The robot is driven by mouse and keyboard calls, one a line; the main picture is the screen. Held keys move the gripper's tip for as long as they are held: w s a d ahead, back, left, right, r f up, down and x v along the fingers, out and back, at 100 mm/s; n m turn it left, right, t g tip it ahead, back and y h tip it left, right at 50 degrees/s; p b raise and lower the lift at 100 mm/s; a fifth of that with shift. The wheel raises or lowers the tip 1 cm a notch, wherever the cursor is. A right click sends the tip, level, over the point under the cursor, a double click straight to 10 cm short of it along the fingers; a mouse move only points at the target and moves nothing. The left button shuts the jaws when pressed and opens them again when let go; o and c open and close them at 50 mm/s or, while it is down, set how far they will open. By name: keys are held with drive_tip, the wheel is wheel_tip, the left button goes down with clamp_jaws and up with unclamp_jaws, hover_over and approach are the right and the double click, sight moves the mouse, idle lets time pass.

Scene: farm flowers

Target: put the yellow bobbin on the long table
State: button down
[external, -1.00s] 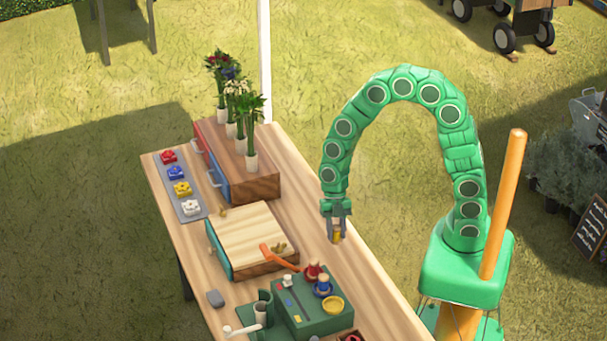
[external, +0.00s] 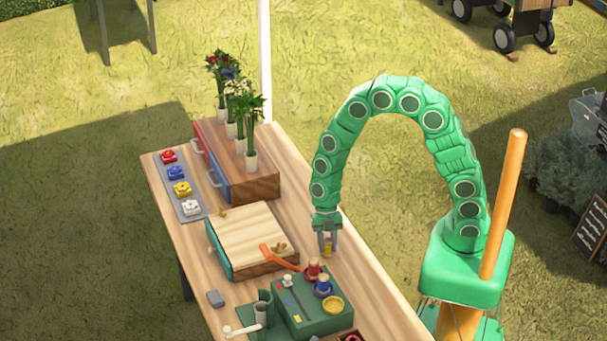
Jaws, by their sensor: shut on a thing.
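My gripper (external: 326,240) is shut on a small yellow bobbin (external: 327,251), which hangs upright between the fingers. It is over the long table (external: 352,265), close to it, right of the wooden board; whether the bobbin touches the tabletop I cannot tell. A green box (external: 306,312) on the table, nearer the camera, carries a red bobbin (external: 312,271), a blue bobbin (external: 323,287), a white piece (external: 287,281) and a yellow round seat (external: 333,305) with nothing standing on it.
A wooden board box (external: 250,236) with an orange-handled tool (external: 276,257) lies left of my gripper. A drawer cabinet (external: 253,187) with several flower vases stands behind. A tray (external: 180,200) of coloured blocks is at the left. The table's right strip is clear.

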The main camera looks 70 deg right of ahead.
drive_tip(key=c, duration=0.8)
unclamp_jaws()
drive_tip(key=shift+o, duration=0.2)
drive_tip(key=v, duration=1.1)
drive_tip(key=s+d+r+m+h, duration=0.1)
drive_tip(key=s+d+r+m, duration=0.3)
drive_tip(key=s+m, duration=0.4)
drive_tip(key=s+d+r+m+h, duration=0.1)
drive_tip(key=s+d+r+m, duration=0.4)
drive_tip(key=s+m, duration=0.3)
drive_tip(key=s+d+r+m+h, duration=0.1)
drive_tip(key=s+d+r+m, duration=0.3)
drive_tip(key=s+m, duration=0.4)
drive_tip(key=shift+s+d+r+h, duration=0.35)
drive_tip(key=shift+s+r, duration=0.4)
drive_tip(key=shift+s, duration=1.4)
drive_tip(key=shift+a, duration=0.1)
